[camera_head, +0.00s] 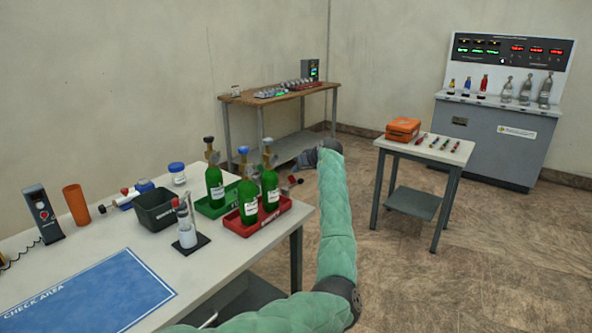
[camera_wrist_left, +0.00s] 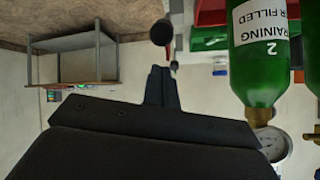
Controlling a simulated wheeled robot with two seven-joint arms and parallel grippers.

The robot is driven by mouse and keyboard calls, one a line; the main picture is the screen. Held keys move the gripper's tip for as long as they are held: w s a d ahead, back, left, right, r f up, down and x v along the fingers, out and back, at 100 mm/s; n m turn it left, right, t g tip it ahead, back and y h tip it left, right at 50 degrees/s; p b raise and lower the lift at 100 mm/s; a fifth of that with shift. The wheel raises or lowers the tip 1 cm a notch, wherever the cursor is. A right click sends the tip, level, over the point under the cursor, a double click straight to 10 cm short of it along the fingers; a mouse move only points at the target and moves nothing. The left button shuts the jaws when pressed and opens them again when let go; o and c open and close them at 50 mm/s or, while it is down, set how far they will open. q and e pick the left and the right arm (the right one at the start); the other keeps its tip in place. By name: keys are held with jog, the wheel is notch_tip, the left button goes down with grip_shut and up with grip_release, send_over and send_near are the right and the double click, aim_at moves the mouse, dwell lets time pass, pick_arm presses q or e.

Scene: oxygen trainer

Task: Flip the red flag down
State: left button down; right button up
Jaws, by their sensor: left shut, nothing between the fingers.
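A small red piece with dark ends (camera_head: 291,182) shows just right of the green cylinders. I cannot tell for sure whether it is the red flag, or whether it is up or down. In the left wrist view a thin red part (camera_wrist_left: 171,48) shows beside a dark round knob, just beyond the fingertips. My left gripper (camera_head: 301,159) is above and slightly right of the red piece in the head view. Its fingers (camera_wrist_left: 161,78) are shut and empty; contact with the red part cannot be told. My right gripper is out of view.
Green cylinders (camera_head: 249,201) with valves stand in a red tray (camera_head: 284,213) and a green tray (camera_head: 208,208), close to my left arm. A dark bin (camera_head: 157,213) and a blue check-area mat (camera_head: 95,290) are on the same table. A small table (camera_head: 455,153) stands to the right.

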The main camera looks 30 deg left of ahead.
pick_arm(q)
jog(key=shift+a+f, duration=0.15)
jog(key=shift+a, duration=0.65)
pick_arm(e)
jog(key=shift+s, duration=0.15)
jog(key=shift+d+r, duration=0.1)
